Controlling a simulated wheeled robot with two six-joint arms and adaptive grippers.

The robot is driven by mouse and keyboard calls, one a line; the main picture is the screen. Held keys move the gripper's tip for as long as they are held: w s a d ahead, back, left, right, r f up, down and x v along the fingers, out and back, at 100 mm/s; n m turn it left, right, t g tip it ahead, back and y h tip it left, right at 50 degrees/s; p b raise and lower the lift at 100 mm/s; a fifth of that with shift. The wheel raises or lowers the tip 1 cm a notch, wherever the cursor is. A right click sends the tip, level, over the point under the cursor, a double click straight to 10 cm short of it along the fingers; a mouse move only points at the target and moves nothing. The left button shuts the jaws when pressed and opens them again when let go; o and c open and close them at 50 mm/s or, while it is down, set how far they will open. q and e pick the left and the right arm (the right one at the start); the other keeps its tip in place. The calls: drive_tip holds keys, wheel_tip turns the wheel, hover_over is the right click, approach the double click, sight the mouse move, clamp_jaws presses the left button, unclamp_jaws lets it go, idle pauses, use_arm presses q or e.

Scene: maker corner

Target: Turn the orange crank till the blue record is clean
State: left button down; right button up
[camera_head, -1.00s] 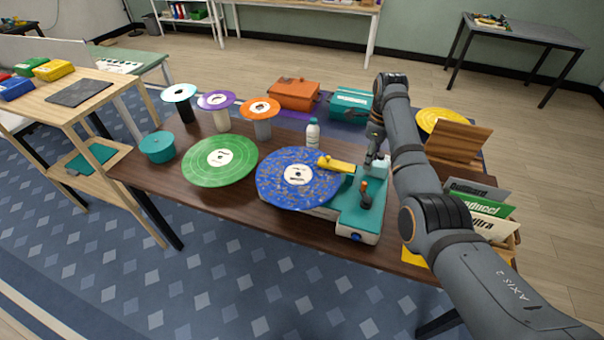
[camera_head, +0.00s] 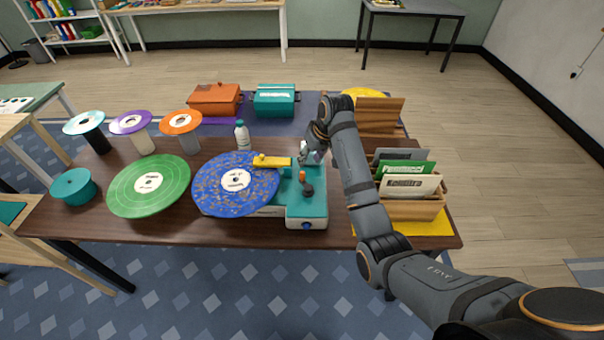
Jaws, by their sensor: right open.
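The blue record (camera_head: 225,196) lies on the teal and white cleaning machine (camera_head: 306,209) and is covered in brownish specks around its pale label. A yellow arm (camera_head: 273,161) reaches over the record's far edge. The crank (camera_head: 306,187), with a small orange knob on a dark base, stands on top of the machine, right of the record. My right gripper (camera_head: 309,157) is open, just behind the crank and apparently apart from it; its fingers are small and partly hidden. My left gripper is out of view.
A green record (camera_head: 125,190) lies left of the machine. A white bottle (camera_head: 242,136) stands behind it. A wooden crate of record sleeves (camera_head: 413,208) is on the right, close to my right arm. Orange (camera_head: 214,98) and teal (camera_head: 275,101) boxes stand at the back.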

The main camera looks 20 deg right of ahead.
sight(303, 172)
drive_tip(key=w+f+n, duration=0.1)
drive_tip(key=f, duration=0.2)
drive_tip(key=w+a+f+n, duration=0.1)
drive_tip(key=f, duration=0.2)
drive_tip(key=w+f+n, duration=0.1)
drive_tip(key=f, duration=0.2)
drive_tip(key=shift+a+f+t+p, duration=0.3)
drive_tip(key=shift+a+p, duration=0.05)
drive_tip(key=shift+p, duration=0.05)
clamp_jaws()
